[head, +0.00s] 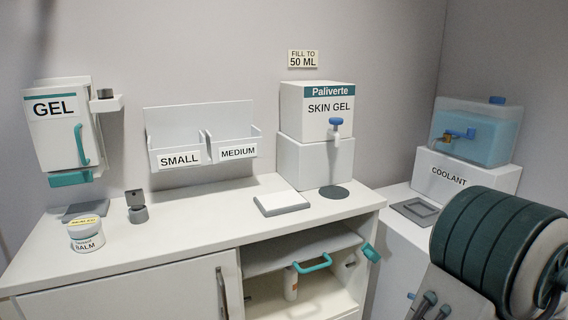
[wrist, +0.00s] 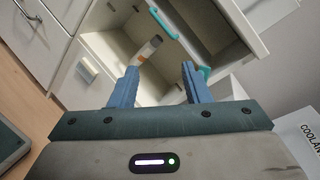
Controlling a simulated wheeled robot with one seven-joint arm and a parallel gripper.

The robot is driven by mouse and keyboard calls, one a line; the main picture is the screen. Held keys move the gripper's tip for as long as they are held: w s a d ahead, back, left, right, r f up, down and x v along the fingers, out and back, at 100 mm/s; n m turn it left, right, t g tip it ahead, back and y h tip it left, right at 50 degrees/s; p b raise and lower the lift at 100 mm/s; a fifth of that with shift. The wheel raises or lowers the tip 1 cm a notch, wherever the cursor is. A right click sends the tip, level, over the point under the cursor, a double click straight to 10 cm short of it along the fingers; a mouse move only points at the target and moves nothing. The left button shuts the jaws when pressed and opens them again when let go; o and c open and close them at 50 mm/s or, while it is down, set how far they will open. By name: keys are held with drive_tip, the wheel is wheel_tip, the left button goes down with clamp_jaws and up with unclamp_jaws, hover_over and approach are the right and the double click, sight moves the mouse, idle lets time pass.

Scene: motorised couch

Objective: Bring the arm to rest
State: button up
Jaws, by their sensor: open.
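My gripper (wrist: 160,70) shows in the wrist view with its two blue-grey fingers spread apart and nothing between them. Beyond the fingertips is the open cupboard compartment (wrist: 120,65), with a small bottle (wrist: 150,48) with an orange band standing inside it. The fingers appear apart from the cupboard and the bottle. In the head view a large dark green banded part, which looks like my arm, fills the lower right; I cannot clearly make out the gripper's fingers there.
The white counter (head: 150,240) holds a balm jar (head: 86,233) and a skin gel dispenser (head: 316,135). Below it, a teal-handled drawer or door (head: 312,263) stands open. A coolant tank (head: 475,132) stands on the right-hand side unit. The counter's middle is clear.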

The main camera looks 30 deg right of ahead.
drive_tip(key=w+a+r+n+g+y+p, duration=0.1)
drive_tip(key=w+a+r+n+g+p, duration=0.2)
drive_tip(key=a, duration=0.4)
drive_tip(key=w+a+r+n+g+y+p, duration=0.2)
drive_tip(key=a+r+n+g+p, duration=0.2)
drive_tip(key=a+g, duration=0.25)
drive_tip(key=w+a+r+n+g+y+p, duration=0.1)
drive_tip(key=w+a+r+n+g+p, duration=0.2)
drive_tip(key=a, duration=0.4)
drive_tip(key=a+r+n+h+p, duration=0.8)
drive_tip(key=a+r+n+p, duration=0.2)
drive_tip(key=r+n+p, duration=0.2)
drive_tip(key=shift+w+a+r+n+p, duration=0.15)
drive_tip(key=shift+r+n+p, duration=0.15)
drive_tip(key=shift+r+n, duration=0.35)
drive_tip(key=shift+r+g, duration=0.15)
drive_tip(key=shift+g, duration=0.1)
